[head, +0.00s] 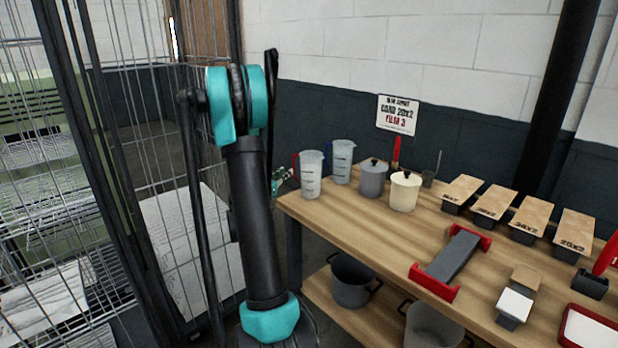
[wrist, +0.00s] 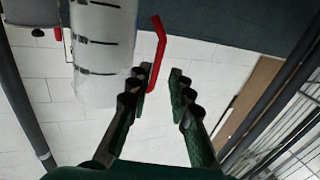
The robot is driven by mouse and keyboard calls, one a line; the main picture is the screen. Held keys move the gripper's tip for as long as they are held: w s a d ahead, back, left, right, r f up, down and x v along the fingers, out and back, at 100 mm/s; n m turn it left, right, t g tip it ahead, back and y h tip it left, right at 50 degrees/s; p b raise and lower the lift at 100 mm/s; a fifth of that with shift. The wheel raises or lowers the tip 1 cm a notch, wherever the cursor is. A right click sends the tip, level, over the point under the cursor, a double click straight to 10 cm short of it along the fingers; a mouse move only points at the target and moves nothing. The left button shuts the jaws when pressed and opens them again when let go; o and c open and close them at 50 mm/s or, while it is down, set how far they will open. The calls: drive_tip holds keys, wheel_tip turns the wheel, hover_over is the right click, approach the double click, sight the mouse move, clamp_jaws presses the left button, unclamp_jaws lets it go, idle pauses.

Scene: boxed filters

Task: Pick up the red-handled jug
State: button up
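The red-handled jug (head: 311,176) is a translucent white measuring jug with dark marks, standing at the left end of the wooden table. Its red handle (head: 296,163) faces left, toward my gripper (head: 281,178), which shows only partly behind my arm. In the wrist view the jug (wrist: 103,55) is at upper left, cut by the top edge. Its red handle (wrist: 161,45) reaches down into the gap between the fingers of my gripper (wrist: 160,76), close to the left fingertip. The fingers are apart; I cannot tell whether one touches the handle.
A similar jug with a blue handle (head: 342,161) stands just behind. A grey lidded pot (head: 373,181) and a cream one (head: 404,193) are to the right. A wire cage (head: 150,150) stands left. A red-ended grey holder (head: 452,262) lies on the table (head: 350,222).

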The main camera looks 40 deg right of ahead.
sight(293, 167)
drive_tip(key=shift+s+r+x, duration=0.1)
drive_tip(key=shift+x, duration=1.55)
drive_tip(key=shift+s+r+x, duration=0.1)
drive_tip(key=shift+x, duration=1.55)
drive_tip(key=shift+c, duration=0.2)
drive_tip(key=shift+d, duration=0.1)
clamp_jaws()
